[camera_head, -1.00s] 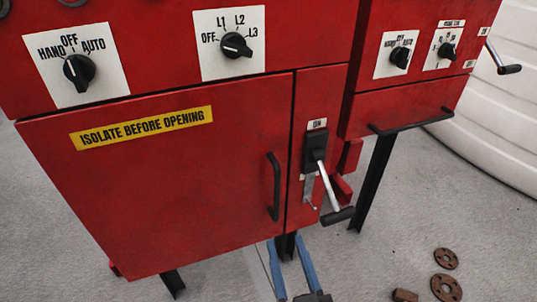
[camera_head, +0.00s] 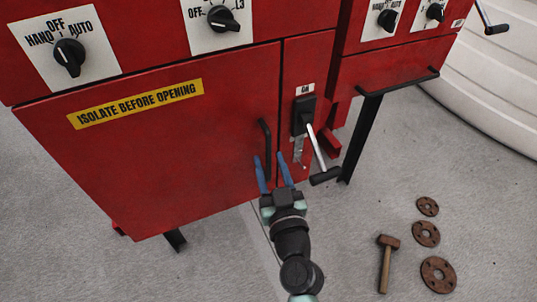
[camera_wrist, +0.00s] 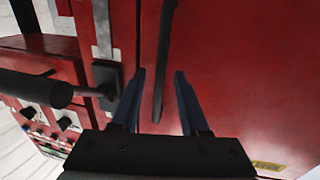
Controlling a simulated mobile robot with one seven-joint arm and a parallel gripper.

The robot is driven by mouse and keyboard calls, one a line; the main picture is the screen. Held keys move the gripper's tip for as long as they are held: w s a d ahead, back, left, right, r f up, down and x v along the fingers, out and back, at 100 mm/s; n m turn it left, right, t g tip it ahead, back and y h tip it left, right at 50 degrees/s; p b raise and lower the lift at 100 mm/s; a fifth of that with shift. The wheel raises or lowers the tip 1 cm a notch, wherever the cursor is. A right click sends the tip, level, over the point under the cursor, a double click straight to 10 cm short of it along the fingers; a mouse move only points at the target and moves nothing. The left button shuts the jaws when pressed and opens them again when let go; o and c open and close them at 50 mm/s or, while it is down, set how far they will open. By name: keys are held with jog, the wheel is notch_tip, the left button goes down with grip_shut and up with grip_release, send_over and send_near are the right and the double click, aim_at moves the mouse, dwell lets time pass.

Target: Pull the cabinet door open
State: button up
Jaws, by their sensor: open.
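The red cabinet door (camera_head: 150,150) is shut and carries a yellow "ISOLATE BEFORE OPENING" label (camera_head: 136,103). Its black vertical bar handle (camera_head: 267,148) is near the door's right edge. My gripper (camera_head: 269,170) is open, its two blue fingers pointing up at the lower end of the handle. In the wrist view, the handle (camera_wrist: 163,60) runs down to the gap between the open fingers (camera_wrist: 160,85), closer to the left one. I cannot tell whether its lower end is between the fingertips in depth.
Right of the door is an isolator switch (camera_head: 303,115) marked "ON", with a lever (camera_head: 317,155) sticking out close to my fingers. A second red cabinet (camera_head: 390,70) stands at right. A hammer (camera_head: 387,262) and rusty flanges (camera_head: 426,234) lie on the floor.

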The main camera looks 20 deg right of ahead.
jog(key=shift+w+d, duration=0.15)
jog(key=shift+w, duration=0.6)
jog(key=shift+c, duration=0.2)
grip_shut()
dwell(0.8)
